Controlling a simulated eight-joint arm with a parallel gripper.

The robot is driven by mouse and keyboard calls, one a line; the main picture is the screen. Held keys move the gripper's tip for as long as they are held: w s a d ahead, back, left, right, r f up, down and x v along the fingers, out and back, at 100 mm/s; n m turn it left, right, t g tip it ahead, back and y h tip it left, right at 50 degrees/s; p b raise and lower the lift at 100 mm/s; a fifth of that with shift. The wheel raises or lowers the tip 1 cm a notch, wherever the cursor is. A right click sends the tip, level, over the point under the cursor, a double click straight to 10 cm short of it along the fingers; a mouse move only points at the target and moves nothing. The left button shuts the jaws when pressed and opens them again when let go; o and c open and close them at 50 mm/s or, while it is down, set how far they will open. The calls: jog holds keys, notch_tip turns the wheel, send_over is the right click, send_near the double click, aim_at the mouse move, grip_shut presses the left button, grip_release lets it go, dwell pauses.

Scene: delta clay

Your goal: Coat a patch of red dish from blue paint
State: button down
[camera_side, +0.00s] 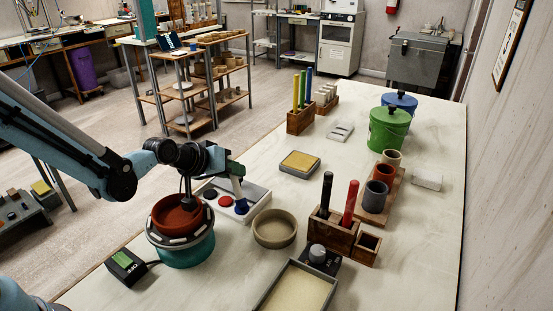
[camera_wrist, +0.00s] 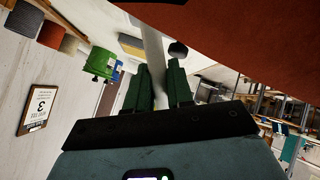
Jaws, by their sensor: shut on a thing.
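The red dish (camera_side: 168,217) sits on a round wheel with a teal base (camera_side: 187,251). In the wrist view the dish's red surface (camera_wrist: 240,35) fills the upper right, very close. My gripper (camera_side: 237,169) is to the right of the dish, above the paint tray. Its green fingers (camera_wrist: 160,88) are shut on a pale-shafted tool (camera_wrist: 151,42), which looks like a brush. In the side view the tool (camera_side: 238,188) points down to the blue paint (camera_side: 241,207). I cannot tell whether its tip touches the paint; the end blends with the blue.
The paint tray (camera_side: 258,191) also holds red paint (camera_side: 225,201). A tan bowl (camera_side: 274,229) stands right of it. A switch box (camera_side: 125,267) sits front left. A wooden holder (camera_side: 332,231) with handles and a sand-coloured tray (camera_side: 297,290) lie to the right. Green and blue pots (camera_side: 389,128) stand farther back.

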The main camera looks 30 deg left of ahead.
dwell(0.6)
jog(key=shift+r, duration=3.45)
jog(key=shift+s+a+r, duration=0.1)
jog(key=shift+s+r, duration=0.2)
jog(key=shift+s, duration=0.1)
jog(key=s+a+r+n+y, duration=0.1)
jog(key=s+r, duration=0.1)
jog(key=s, duration=0.5)
jog(key=s+a+r+n+y, duration=0.1)
jog(key=s+a+r, duration=0.1)
jog(key=s, duration=0.4)
notch_tip(320, 180, up, 7)
jog(key=s, duration=0.2)
jog(key=shift+m+g, duration=0.3)
jog(key=shift+m, duration=0.1)
jog(key=shift+s+d+f, duration=0.1)
jog(key=shift+d+f, duration=0.05)
jog(key=shift+f, duration=1.05)
jog(key=shift+s+d+f, duration=0.1)
jog(key=shift+d+f, duration=0.05)
jog(key=shift+f, duration=1)
jog(key=shift+f, duration=0.1)
